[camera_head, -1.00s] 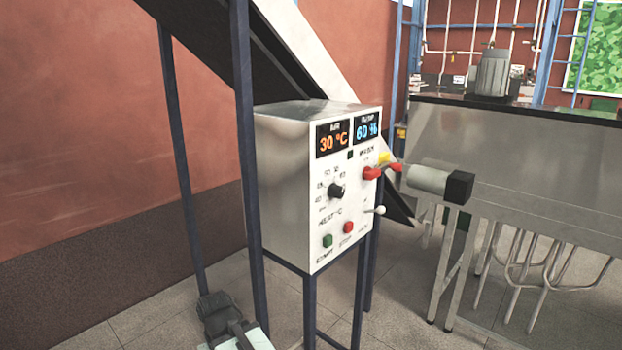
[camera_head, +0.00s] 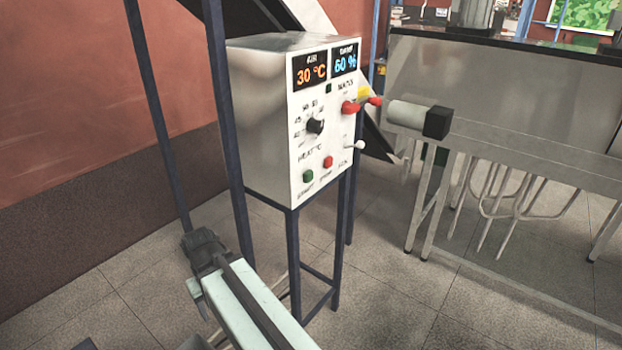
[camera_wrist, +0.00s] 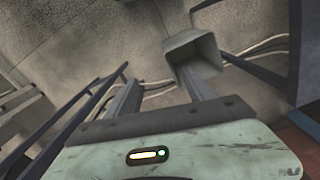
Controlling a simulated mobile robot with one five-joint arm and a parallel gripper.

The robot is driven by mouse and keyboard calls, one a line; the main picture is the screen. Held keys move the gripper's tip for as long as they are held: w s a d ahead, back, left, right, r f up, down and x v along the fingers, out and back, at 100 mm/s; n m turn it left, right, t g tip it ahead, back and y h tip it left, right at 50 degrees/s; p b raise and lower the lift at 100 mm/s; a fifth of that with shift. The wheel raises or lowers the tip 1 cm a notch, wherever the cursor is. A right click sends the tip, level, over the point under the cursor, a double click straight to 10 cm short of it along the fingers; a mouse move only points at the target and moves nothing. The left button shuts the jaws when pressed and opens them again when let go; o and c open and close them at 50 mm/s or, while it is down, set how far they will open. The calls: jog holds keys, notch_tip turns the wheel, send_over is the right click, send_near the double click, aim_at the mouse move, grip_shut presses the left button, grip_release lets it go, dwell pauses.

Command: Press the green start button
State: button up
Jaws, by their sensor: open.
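The green start button (camera_head: 308,176) is a small round knob low on the front of the metal control box (camera_head: 265,120), in the head view. A red button (camera_head: 328,162) sits just to its right and slightly higher. My arm is at the lower middle of the head view, below and left of the box and apart from it. My gripper (camera_wrist: 160,78) shows in the wrist view as grey fingers spread in front of a pale green body, pointing over the floor. It looks empty and open. The green button is not in the wrist view.
A black dial (camera_head: 316,126), a red lever (camera_head: 350,107) and a small white-tipped lever (camera_head: 355,146) project from the same panel. Dark blue posts (camera_head: 230,140) stand left of the box. A metal table (camera_head: 500,110) is at right. Floor in front is clear.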

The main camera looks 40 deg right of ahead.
grip_shut()
dwell(1.7)
